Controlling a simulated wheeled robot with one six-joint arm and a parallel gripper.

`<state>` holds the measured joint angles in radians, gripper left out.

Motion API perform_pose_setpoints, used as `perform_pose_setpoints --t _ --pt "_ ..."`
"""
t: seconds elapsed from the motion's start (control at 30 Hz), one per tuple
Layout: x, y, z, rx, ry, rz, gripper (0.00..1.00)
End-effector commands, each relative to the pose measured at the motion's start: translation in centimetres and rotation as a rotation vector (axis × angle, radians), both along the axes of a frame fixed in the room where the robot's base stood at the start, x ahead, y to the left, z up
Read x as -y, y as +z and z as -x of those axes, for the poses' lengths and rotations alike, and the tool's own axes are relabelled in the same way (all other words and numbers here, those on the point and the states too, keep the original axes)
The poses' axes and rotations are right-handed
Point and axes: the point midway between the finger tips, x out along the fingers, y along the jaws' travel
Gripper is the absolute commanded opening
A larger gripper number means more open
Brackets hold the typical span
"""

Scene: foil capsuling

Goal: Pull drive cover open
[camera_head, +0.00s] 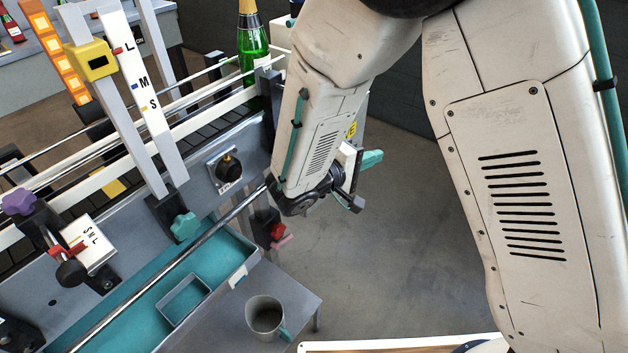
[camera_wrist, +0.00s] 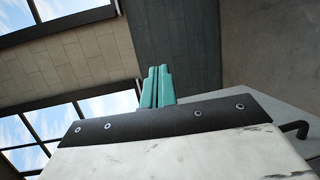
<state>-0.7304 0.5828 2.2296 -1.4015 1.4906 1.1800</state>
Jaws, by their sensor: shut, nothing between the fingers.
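My gripper (camera_head: 372,158) is right of the capsuling machine, its teal fingers pointing right, away from the conveyor. In the wrist view the two teal fingers (camera_wrist: 157,88) are together with nothing between them. They point up towards a ceiling, windows and a dark wall, and touch nothing there. I cannot pick out the drive cover for certain in either view. My arm hides part of the machine's right end. A grey side panel (camera_head: 195,165) of the machine shows left of my arm, with a black knob (camera_head: 229,168) on a square plate.
A green bottle (camera_head: 253,45) stands on the conveyor, close left of my arm. Below are a teal tray (camera_head: 235,253), a long metal rod (camera_head: 170,268) and a grey mug (camera_head: 266,316) on a side table. Open floor (camera_head: 390,240) lies right of the machine.

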Motion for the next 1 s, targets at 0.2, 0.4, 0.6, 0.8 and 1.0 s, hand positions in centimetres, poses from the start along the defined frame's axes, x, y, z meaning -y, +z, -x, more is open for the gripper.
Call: perform_pose_setpoints --t 0.2,0.4,0.6,0.8,1.0 --pt "-9.8 -9.1 -0.6 0.095 0.385 0.064 0.0" --pt "-14.6 -14.3 0.6 0.132 0.601 0.047 0.0" --pt "-15.5 -15.6 0.3 0.143 0.654 0.036 0.0" --pt "-14.3 -15.6 -2.9 0.143 0.649 0.035 0.0" --pt "-13.2 -15.5 -6.2 0.143 0.65 0.037 0.0"
